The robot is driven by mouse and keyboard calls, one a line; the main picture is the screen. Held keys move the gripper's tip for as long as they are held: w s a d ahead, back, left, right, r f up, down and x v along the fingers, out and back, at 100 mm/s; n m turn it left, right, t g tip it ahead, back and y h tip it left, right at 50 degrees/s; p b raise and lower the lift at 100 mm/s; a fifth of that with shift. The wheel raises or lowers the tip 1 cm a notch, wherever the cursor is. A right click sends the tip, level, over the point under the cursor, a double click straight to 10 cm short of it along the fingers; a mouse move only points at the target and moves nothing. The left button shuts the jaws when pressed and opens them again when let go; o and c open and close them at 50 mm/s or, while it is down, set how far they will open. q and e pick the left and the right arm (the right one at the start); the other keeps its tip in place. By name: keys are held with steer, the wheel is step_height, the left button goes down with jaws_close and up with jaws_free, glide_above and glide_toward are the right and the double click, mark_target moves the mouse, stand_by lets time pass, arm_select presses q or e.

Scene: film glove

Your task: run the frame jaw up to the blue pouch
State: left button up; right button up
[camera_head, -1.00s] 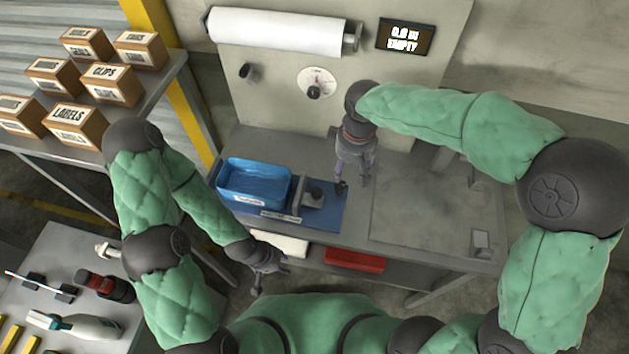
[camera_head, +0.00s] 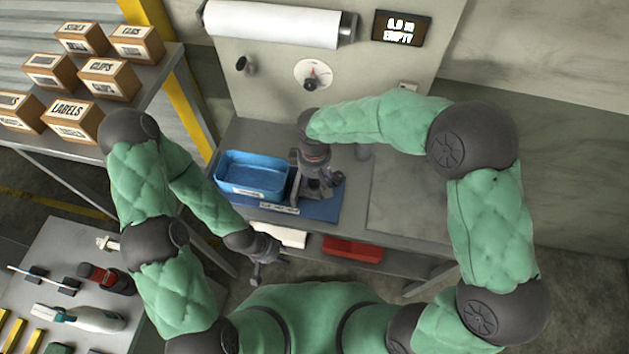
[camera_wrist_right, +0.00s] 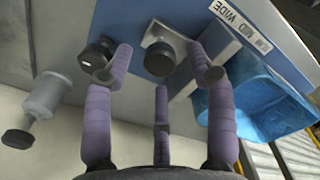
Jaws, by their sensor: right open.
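The blue pouch (camera_head: 253,178) sits open-topped on a blue base plate (camera_head: 322,208) on the bench. It also shows at the right of the wrist view (camera_wrist_right: 262,100). The frame jaw is a pale grey block with a round black knob (camera_wrist_right: 160,59), beside the pouch. A finger crosses the space between jaw and pouch, so I cannot tell whether they touch. My right gripper (camera_head: 322,190) is over the jaw and mostly hides it in the head view. Its purple fingers (camera_wrist_right: 162,62) are spread, with the knob between their tips. My left gripper (camera_head: 264,266) hangs in front of the bench, its finger state unclear.
A lettered scale strip (camera_wrist_right: 243,30) runs along the plate. Another black knob (camera_wrist_right: 97,52) and a grey cylinder (camera_wrist_right: 45,95) are near the fingers. A film roll (camera_head: 278,24) and dial (camera_head: 312,75) are behind. The bench's right side (camera_head: 405,205) is clear.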

mark_target(298, 181)
steer(key=shift+f, duration=0.65)
jaws_close()
steer(key=a, duration=0.2)
steer(key=w+a, duration=0.1)
steer(key=a, duration=0.1)
steer(key=shift+w+a, duration=0.1)
steer(key=shift+a, duration=0.25)
jaws_free()
